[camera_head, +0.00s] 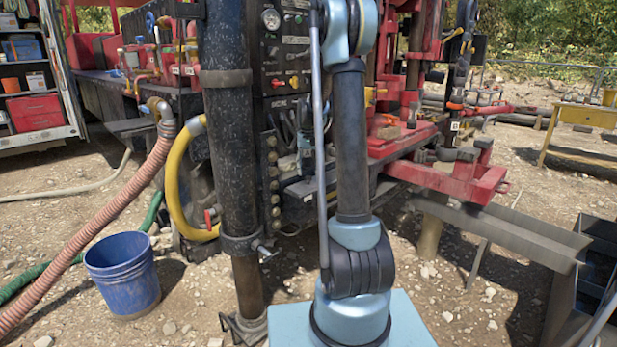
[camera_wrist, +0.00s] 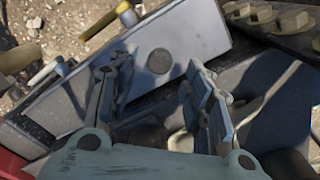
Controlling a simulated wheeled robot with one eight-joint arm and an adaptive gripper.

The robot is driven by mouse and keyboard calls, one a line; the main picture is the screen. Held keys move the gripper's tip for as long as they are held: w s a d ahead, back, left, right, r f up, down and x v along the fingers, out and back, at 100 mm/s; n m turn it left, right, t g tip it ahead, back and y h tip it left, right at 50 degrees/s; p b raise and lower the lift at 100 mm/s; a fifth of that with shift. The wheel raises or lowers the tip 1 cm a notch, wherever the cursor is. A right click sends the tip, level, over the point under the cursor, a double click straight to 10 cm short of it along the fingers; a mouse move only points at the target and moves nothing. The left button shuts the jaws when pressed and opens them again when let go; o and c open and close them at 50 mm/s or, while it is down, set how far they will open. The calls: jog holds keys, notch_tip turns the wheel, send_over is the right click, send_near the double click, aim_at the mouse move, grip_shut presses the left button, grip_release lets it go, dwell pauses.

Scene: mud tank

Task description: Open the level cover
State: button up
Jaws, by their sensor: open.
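A grey flat-topped metal box or cover (camera_wrist: 195,38) lies tilted across the wrist view. It bears a round dark disc (camera_wrist: 159,61). I cannot tell for certain that it is the level cover, but it is the only cover-like thing in front of my gripper. My gripper (camera_wrist: 157,88) is open and empty, with one finger on each side of the picture and the disc seen just beyond the gap. Whether the fingers touch the plate is unclear. In the camera_head view, a grey box (camera_head: 300,190) sits low on the rig's side, partly hidden behind my arm.
A row of bolts (camera_wrist: 262,14) runs along a dark bar beside the plate. In the camera_head view, a thick black post (camera_head: 230,130) stands left of my arm, and a yellow hose (camera_head: 174,185) and blue bucket (camera_head: 122,277) are farther left. A red steel frame (camera_head: 450,178) is at right.

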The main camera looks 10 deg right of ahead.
aim_at(308, 181)
jog(key=shift+f, duration=1.5)
